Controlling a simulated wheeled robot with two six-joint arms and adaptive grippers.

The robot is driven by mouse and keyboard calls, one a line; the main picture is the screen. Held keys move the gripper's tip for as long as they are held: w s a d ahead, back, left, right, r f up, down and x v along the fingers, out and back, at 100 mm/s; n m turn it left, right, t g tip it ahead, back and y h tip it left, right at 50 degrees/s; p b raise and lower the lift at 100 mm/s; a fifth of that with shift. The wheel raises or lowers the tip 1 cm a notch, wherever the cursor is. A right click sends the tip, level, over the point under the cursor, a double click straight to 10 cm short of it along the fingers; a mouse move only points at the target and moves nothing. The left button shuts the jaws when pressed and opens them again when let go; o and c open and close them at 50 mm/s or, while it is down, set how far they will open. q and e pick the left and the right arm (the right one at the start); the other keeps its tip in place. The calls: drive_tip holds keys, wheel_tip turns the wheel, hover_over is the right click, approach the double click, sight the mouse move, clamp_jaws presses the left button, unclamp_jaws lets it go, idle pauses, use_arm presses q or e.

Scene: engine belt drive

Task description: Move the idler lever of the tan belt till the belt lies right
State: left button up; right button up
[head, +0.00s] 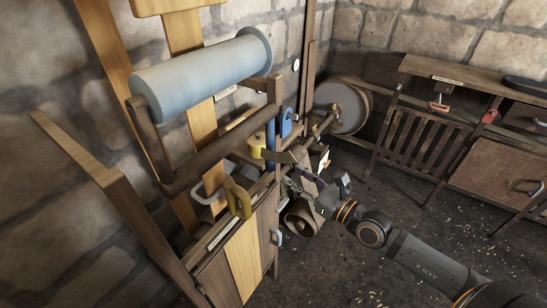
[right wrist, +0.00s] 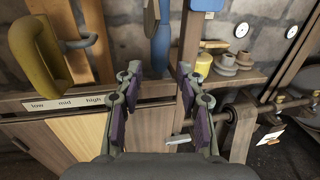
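A yellow handle (head: 238,198) sticks out from the front of the wooden machine in the head view. It also shows large at the upper left of the right wrist view (right wrist: 38,52), above a strip marked low, mid, high (right wrist: 66,102). My right gripper (head: 306,178) is at the machine's right end, right of the yellow handle. In its wrist view its purple-padded fingers (right wrist: 160,72) are apart with nothing between them. My left gripper is out of view.
The grey roller (head: 200,73) lies across the top of the frame. A blue upright piece (right wrist: 161,38) stands beyond my right fingers. A round grey wheel (head: 341,106) stands at the back. A workbench (head: 470,78) lines the right wall; the floor before it is open.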

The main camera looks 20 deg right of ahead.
sight(274, 163)
drive_tip(key=b+x, duration=0.3)
drive_tip(key=x, duration=0.2)
drive_tip(key=shift+w+f, duration=0.15)
drive_tip(key=x, duration=0.3)
drive_tip(key=shift+w+a+r, duration=0.1)
drive_tip(key=shift+w+r, duration=0.1)
drive_tip(key=shift+w, duration=0.05)
drive_tip(key=shift+x, duration=0.8)
drive_tip(key=shift+f, duration=0.1)
drive_tip(key=shift+c, duration=0.4)
clamp_jaws()
